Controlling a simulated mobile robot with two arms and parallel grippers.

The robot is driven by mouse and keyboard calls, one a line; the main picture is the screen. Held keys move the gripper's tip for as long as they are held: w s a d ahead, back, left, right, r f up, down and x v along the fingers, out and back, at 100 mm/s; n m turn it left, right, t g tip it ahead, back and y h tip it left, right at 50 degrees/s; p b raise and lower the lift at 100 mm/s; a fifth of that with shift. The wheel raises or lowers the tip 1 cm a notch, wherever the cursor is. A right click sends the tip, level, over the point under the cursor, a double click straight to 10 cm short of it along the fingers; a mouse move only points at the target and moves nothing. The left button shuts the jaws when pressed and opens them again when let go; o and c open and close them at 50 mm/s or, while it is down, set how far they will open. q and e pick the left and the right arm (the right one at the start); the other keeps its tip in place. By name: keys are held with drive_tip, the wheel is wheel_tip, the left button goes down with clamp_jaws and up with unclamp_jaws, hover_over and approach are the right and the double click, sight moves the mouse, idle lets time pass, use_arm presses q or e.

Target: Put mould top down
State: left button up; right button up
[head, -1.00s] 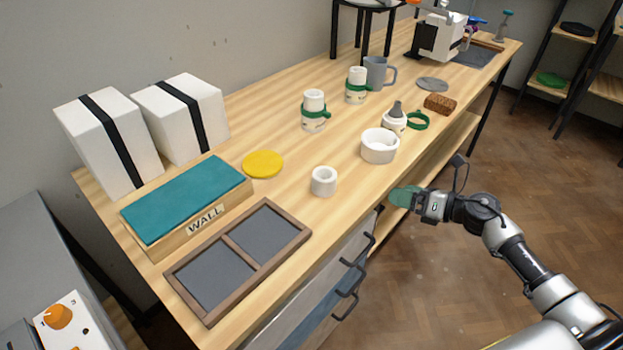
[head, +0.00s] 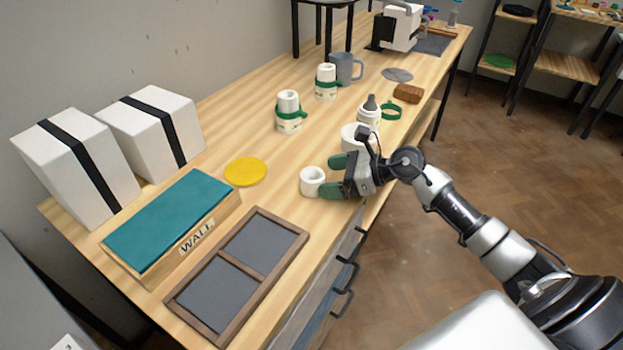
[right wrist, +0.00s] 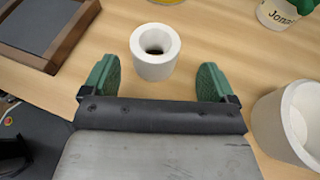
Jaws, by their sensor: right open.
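A small white hollow cylinder (head: 312,182), which may be the mould top, stands upright on the wooden table. It also shows in the right wrist view (right wrist: 155,66), with a round hole in its top. My right gripper (head: 333,175) is open, with its green fingers low over the table, one towards each side of the cylinder. In the right wrist view the cylinder shows between the fingertips, with a gap on both sides. A wider white round mould piece (head: 350,134) stands just behind the gripper, partly hidden by it. My left gripper is not in view.
Two white moulds with green bands (head: 288,112) (head: 326,83) stand farther back. A white bottle (head: 369,113) is behind the wide piece. A divided wooden tray (head: 259,282), a yellow disc (head: 245,172) and a teal-topped WALL block (head: 168,216) lie left.

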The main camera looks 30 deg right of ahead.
sight(314, 179)
drive_tip(key=x, duration=0.4)
drive_tip(key=shift+a+p, duration=0.35)
drive_tip(key=shift+a, duration=0.05)
drive_tip(key=shift+s, duration=0.1)
drive_tip(key=shift+c, duration=0.3)
drive_tip(key=shift+r, duration=0.1)
drive_tip(key=c, duration=1)
drive_tip(key=shift+c, duration=0.2)
